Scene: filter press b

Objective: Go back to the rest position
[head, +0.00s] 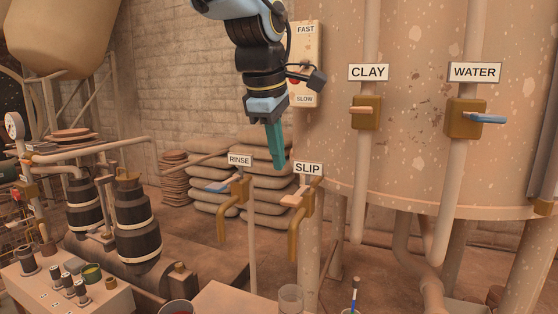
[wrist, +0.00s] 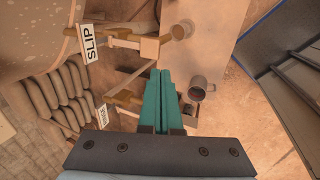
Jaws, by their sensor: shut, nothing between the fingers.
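My gripper (head: 280,165) hangs from my arm in the middle of the head view, with its teal fingers pointing down. The fingers are together with nothing between them. In the wrist view the shut fingers (wrist: 165,75) point up the picture, free of any object. In the head view the fingertips appear just above and between the RINSE tap (head: 238,188) with a blue handle and the SLIP tap (head: 305,195) with a pale orange handle. I cannot tell how far in front of or behind them the fingers are.
A large tank (head: 420,130) fills the right, with a CLAY valve (head: 366,114) and a WATER valve (head: 464,119). A FAST/SLOW panel (head: 305,62) is behind my arm. Stacked sacks (head: 208,185) lie behind. Dark barrels (head: 137,222) stand left.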

